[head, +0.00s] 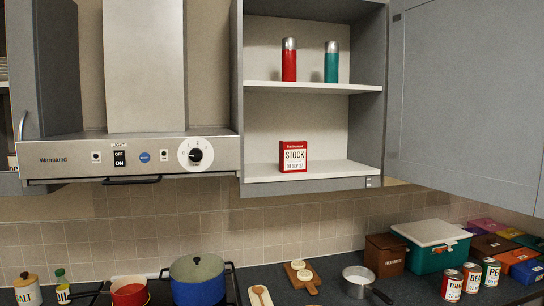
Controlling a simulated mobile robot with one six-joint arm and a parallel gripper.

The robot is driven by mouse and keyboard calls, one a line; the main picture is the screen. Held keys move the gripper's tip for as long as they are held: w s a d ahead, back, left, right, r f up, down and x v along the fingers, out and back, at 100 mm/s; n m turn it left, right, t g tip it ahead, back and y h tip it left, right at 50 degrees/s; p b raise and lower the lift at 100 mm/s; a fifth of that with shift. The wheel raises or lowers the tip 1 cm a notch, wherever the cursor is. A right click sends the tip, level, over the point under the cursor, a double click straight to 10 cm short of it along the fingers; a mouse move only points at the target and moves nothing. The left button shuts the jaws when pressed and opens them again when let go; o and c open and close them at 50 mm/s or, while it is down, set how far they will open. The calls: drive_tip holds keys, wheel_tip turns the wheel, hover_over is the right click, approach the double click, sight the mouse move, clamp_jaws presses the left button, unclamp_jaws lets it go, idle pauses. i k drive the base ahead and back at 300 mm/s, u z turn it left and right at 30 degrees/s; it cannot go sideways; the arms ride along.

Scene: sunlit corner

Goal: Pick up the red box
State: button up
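A small red box (293,146) with a white label reading "STOCK" stands upright on the lower shelf (335,170) of an open grey wall cupboard. It is near the middle of the shelf, close to the front, with nothing touching it. My gripper is not in view.
A red bottle (289,64) and a teal bottle (332,66) stand on the shelf above. A range hood (75,158) is left of the cupboard and a grey door (470,90) is right. The counter below holds pots, a cutting board (300,276), cans and a green cooler (425,258).

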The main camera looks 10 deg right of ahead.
sight(292, 154)
drive_tip(key=u, duration=0.75)
drive_tip(key=i, duration=0.9)
drive_tip(key=u, duration=0.6)
